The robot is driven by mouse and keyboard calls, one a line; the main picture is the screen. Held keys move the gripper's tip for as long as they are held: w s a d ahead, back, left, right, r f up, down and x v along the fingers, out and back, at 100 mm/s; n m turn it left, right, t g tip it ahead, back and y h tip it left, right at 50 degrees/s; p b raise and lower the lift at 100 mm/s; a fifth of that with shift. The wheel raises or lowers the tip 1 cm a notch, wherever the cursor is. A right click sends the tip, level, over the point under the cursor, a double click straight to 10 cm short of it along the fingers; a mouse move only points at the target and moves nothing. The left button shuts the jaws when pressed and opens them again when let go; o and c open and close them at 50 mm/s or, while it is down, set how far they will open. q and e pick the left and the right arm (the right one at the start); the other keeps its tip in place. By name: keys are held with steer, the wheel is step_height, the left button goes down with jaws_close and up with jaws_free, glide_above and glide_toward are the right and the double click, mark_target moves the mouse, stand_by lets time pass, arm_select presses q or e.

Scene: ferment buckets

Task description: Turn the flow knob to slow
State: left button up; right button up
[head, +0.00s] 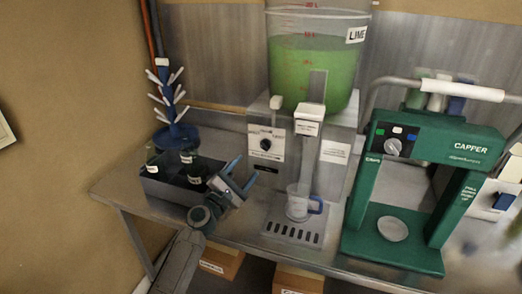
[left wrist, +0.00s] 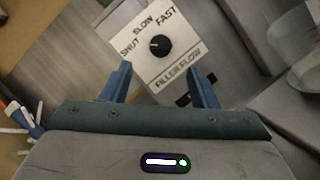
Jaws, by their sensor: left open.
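The black flow knob (head: 265,144) sits on a white plate on the front of the grey filler, below the green bucket. In the left wrist view the knob (left wrist: 161,46) is clear, with SHUT, SLOW and FAST around it and FILLER FLOW below. A small light mark on the knob's left side appears to face SHUT. My left gripper (head: 247,170) is open and empty, below and left of the knob and apart from it. In the left wrist view the knob lies beyond and between the fingertips (left wrist: 158,76). My right gripper is not in view.
A dark crate of bottles (head: 165,189) stands left of my left gripper, with a blue drying tree (head: 177,135) behind. A clear jug (head: 298,204) stands under the filler spout (head: 309,122). A green capper (head: 442,140) stands at the right.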

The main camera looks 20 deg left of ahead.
mark_target(264, 148)
arm_select(q)
steer(key=p+x, duration=0.1)
steer(key=x, duration=0.8)
steer(key=shift+w+d+p, duration=0.1)
steer(key=shift+p, duration=0.3)
steer(key=shift+c, duration=0.4)
steer(key=c, duration=0.7)
steer(key=shift+c, duration=1)
